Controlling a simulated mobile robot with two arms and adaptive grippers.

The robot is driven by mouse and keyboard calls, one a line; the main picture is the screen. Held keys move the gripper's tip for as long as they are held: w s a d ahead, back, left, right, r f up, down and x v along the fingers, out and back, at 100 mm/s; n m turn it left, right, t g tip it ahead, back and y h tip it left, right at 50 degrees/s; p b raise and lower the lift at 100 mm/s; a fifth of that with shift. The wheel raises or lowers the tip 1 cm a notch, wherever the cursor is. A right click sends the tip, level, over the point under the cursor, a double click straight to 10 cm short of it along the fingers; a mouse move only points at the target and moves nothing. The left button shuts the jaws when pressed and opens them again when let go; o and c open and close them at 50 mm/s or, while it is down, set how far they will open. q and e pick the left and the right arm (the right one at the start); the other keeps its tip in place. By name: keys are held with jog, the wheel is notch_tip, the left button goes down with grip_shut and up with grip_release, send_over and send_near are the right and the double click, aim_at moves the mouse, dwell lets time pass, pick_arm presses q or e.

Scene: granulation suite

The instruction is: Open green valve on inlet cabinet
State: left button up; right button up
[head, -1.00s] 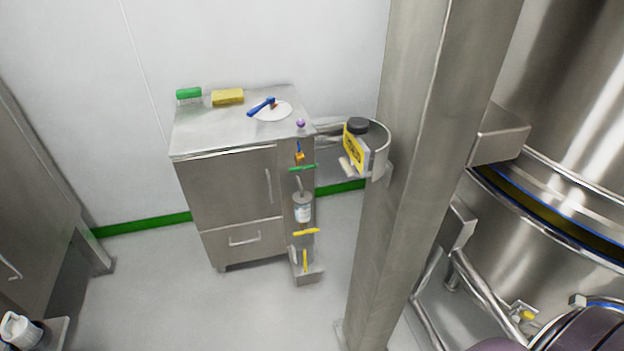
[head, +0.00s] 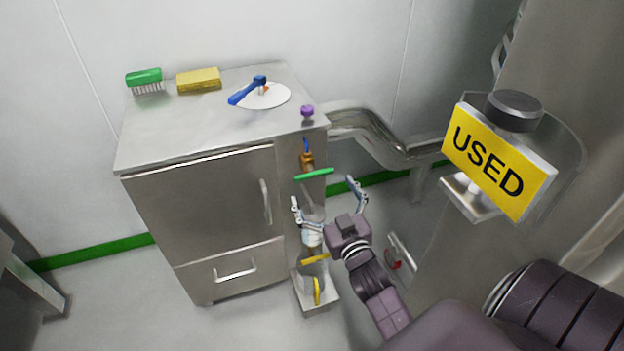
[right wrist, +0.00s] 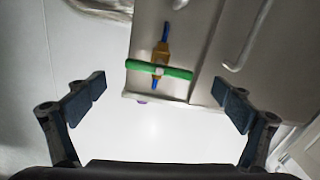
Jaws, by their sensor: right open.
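The inlet cabinet (head: 195,205) is a stainless steel cabinet against the wall. The green valve handle (head: 314,174) is a bar lying crosswise on the narrow column at the cabinet's right side. A brass body with a blue lever (head: 306,158) is just above it. My right gripper (head: 324,196) is open and empty, its fingers spread below and in front of the green handle. In the right wrist view the green handle (right wrist: 160,69) lies crosswise between and beyond the open fingertips, apart from them. My left gripper is not in view.
Yellow handles (head: 316,259) sit lower on the column, partly behind my gripper. A pipe (head: 385,135) runs right from the column. A yellow USED sign (head: 497,162) stands close at right. A green brush (head: 145,77) and yellow sponge (head: 199,79) lie on the cabinet top.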

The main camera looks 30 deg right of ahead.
aim_at(315, 177)
jog(key=shift+w+d+r, duration=0.1)
jog(key=shift+w+r, duration=0.15)
jog(key=shift+w, duration=0.15)
jog(key=x, duration=0.7)
jog(key=shift+f+b, duration=0.2)
jog(key=shift+b, duration=0.1)
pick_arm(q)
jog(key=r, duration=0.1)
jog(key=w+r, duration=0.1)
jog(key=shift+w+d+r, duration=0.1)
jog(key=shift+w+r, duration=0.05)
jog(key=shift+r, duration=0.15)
pick_arm(e)
jog(key=shift+s, duration=0.1)
jog(key=c, duration=1.1)
